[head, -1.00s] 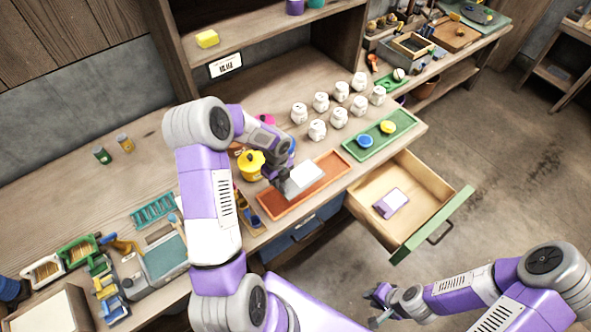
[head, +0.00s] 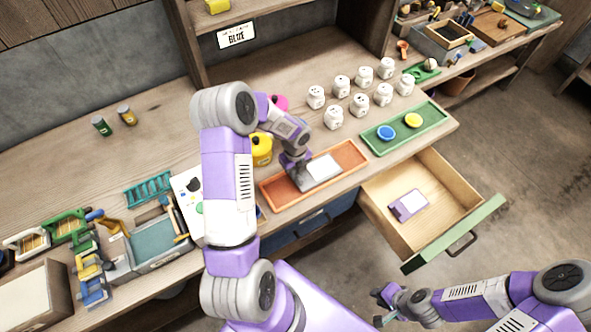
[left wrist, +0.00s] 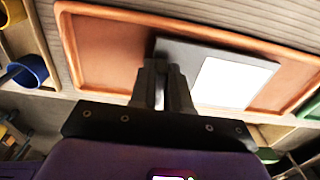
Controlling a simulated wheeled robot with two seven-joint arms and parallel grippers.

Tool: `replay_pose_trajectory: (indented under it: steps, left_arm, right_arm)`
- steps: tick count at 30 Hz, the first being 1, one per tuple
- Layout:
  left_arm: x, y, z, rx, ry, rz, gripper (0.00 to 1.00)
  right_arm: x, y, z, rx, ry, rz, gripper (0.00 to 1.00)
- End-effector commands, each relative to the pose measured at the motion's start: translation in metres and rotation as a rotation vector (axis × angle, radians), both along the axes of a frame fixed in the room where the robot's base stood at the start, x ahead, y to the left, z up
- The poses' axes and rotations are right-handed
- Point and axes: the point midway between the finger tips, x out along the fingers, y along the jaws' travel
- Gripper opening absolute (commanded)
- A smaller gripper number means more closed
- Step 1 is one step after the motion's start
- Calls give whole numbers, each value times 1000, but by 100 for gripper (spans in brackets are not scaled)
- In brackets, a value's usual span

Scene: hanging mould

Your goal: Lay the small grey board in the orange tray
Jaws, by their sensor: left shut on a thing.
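The small grey board (head: 312,182) has a white sheet or panel on its face and is over the middle of the orange tray (head: 349,153). In the left wrist view the board (left wrist: 190,55) lies almost flat against the tray floor (left wrist: 105,55); I cannot tell whether it touches. My left gripper (head: 298,182) is shut on the board's left end; its fingers (left wrist: 165,85) also show in the left wrist view. My right gripper (head: 384,305) is at the bottom, away from the bench and empty, its fingers small in view.
A green tray (head: 432,118) with a blue and a yellow disc stands right of the orange tray. Several white jars (head: 333,117) stand behind. A yellow pot (head: 262,150) is close to my left wrist. An open drawer (head: 440,180) juts out in front.

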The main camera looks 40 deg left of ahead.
Motion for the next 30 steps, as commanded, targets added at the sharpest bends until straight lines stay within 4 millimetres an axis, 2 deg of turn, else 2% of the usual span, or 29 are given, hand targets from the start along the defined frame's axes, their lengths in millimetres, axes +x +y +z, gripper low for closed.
replay_pose_trajectory:
  steps: [30]
  left_arm:
    - [0, 0, -10, 1, -1, 1, 0]
  right_arm:
    - [0, 0, -7, 0, 0, 0, 25]
